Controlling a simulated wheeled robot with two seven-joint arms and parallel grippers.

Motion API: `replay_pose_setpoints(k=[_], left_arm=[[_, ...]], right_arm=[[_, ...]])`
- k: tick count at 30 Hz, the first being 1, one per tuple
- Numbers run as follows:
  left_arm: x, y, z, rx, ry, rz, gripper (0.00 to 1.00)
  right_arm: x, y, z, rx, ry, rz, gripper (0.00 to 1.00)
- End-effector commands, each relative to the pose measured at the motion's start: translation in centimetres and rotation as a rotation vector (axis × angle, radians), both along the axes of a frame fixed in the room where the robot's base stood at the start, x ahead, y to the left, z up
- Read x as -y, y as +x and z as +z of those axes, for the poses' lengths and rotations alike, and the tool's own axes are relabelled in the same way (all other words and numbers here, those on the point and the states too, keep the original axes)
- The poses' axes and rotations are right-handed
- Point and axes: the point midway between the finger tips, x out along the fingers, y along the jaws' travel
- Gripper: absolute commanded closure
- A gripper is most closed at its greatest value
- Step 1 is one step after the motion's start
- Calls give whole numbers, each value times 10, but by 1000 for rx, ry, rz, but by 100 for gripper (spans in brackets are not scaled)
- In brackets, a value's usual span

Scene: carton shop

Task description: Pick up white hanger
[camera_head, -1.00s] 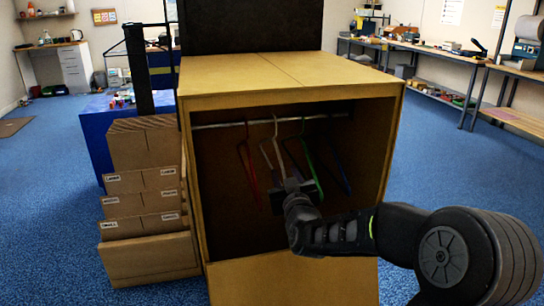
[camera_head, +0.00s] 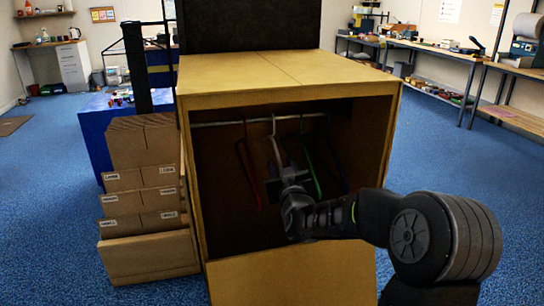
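The white hanger (camera_head: 275,148) hangs by its hook from the rail inside an open wooden carton-like wardrobe box (camera_head: 290,91). Its lower part is hidden behind my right gripper (camera_head: 277,184), which reaches into the box from the right. The dark fingers are at the hanger's lower part, but whether they are closed on it I cannot tell. A red hanger (camera_head: 249,172) hangs to its left. A green hanger (camera_head: 313,173) and a dark blue one hang to its right. My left gripper is not in view.
The metal rail (camera_head: 220,124) spans the box top inside. The box's front flap (camera_head: 290,279) folds down below the opening. Stacked flat cartons (camera_head: 145,190) stand close on the left. Blue floor is free at the right, with benches behind.

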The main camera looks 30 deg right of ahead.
Motion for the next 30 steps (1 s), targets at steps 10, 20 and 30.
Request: replay_pose_setpoints(k=[10,20,30], left_arm=[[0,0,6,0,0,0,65],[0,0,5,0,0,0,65],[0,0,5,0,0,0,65]], right_arm=[[18,34,-2,0,1,0,65],[18,34,-2,-1,0,0,65],[18,34,-2,-1,0,0,74]])
